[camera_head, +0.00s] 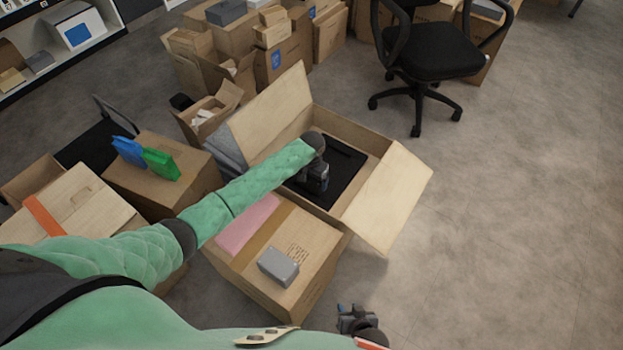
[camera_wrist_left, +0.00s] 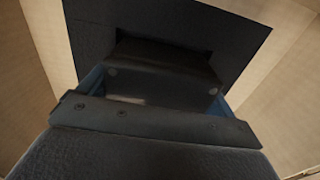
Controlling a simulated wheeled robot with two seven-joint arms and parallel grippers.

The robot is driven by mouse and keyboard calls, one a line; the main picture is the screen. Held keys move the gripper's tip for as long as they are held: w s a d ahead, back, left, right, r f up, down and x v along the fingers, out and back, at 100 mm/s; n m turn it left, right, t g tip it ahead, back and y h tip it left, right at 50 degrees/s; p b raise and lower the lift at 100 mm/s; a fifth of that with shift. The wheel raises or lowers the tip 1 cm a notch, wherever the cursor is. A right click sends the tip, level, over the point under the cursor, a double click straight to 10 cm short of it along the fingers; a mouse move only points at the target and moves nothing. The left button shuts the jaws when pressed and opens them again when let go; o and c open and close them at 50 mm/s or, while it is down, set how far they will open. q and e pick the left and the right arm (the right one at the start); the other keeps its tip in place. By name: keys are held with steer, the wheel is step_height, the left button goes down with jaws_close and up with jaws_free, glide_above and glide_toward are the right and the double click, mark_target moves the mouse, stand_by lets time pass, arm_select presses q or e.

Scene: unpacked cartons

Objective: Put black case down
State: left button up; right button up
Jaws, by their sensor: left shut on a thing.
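The black case (camera_head: 343,168) is a flat dark panel inside the open carton (camera_head: 380,140) in the head view. My left gripper (camera_head: 317,188) is over the carton, at the near-left part of the case, and shut on it. In the left wrist view the case (camera_wrist_left: 225,32) spreads as a dark panel beyond my left gripper (camera_wrist_left: 160,85), with cardboard walls around it. The gripper hides part of the case, and I cannot tell whether its underside touches the carton floor. My right gripper (camera_head: 350,316) is low at the bottom of the head view, away from the carton; its jaws are too small to read.
A closed carton with a grey box (camera_head: 278,266) and a pink item (camera_head: 247,224) stands in front of the open one. Blue and green items (camera_head: 160,163) lie on a carton to the left. An office chair (camera_head: 430,55) stands behind. The floor at right is clear.

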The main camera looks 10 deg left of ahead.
arm_select(q)
steer(key=shift+f, duration=0.25)
steer(key=shift+s+a+f, duration=0.1)
steer(key=shift+s+f, duration=0.05)
steer(key=shift+f, duration=0.15)
steer(key=o, duration=1)
steer(key=shift+s+f, duration=0.1)
steer(key=shift+r, duration=0.4)
steer(key=r, duration=0.8)
steer(key=r+p, duration=0.1)
steer(key=r, duration=0.3)
steer(key=shift+w+r, duration=0.25)
steer(key=shift+r, duration=0.05)
